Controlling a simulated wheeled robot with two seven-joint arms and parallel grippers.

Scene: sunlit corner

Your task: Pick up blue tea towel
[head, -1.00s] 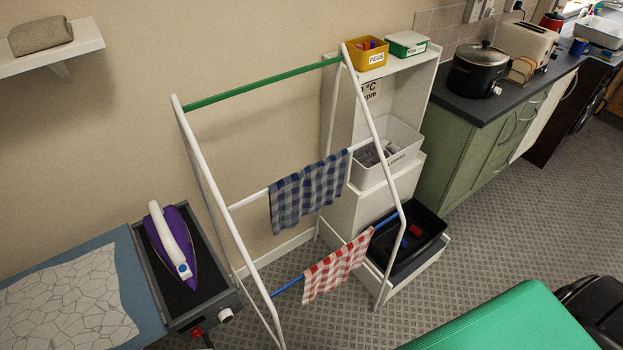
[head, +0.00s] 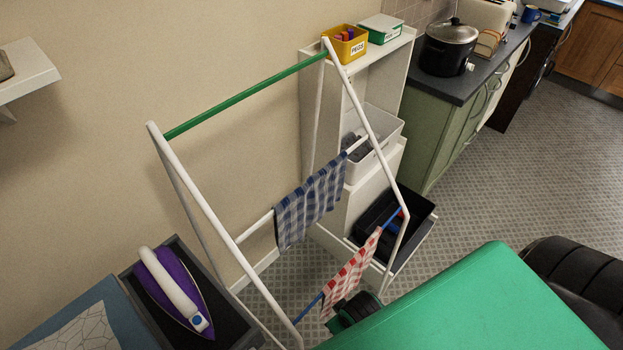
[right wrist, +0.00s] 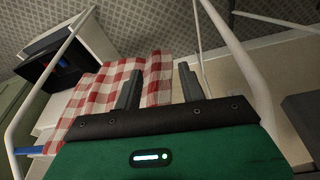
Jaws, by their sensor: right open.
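The blue and white checked tea towel (head: 310,206) hangs over the white middle rail of the drying rack (head: 200,205) in the head view. I do not make it out in the right wrist view. A red and white checked towel (head: 352,272) hangs lower, on the blue rail, and fills much of the right wrist view (right wrist: 92,98). My right gripper (right wrist: 160,86) is open and empty, its fingers in front of the red towel. In the head view it shows only partly, low beside the red towel and below the blue one. My left gripper is not in view.
A white shelf unit (head: 362,205) with a yellow peg box (head: 346,46), a white basket (head: 390,128) and a black bin (head: 420,216) stands behind the rack's right side. An iron (head: 172,288) lies at the left.

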